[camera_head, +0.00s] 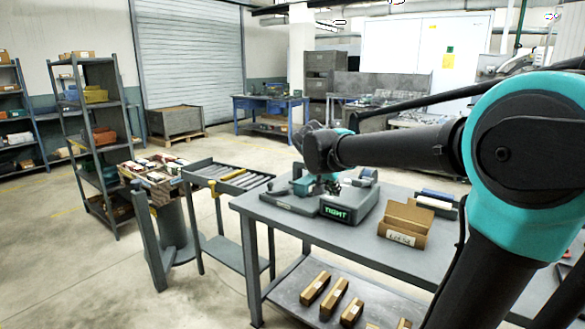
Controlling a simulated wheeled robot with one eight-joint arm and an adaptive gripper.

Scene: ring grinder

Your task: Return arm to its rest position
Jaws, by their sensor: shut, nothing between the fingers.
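My arm reaches in from the right edge, with a large teal joint, and its dark forearm extends left over the workbench (330,235). My wrist is above the green-and-grey ring grinder (349,206) with its lit sign. My gripper (331,186) hangs below the wrist, small and dark against the machine. It is shut and empty. I cannot tell how far its tips are above the machine. The arm hides part of the bench's back side.
An open cardboard box (405,222) stands on the bench right of the grinder. Several brown boxes lie on the lower shelf (290,279). A roller stand (228,176) and a parts bin (153,178) stand to the left. A shelving rack (92,125) is farther left. Floor is clear at front left.

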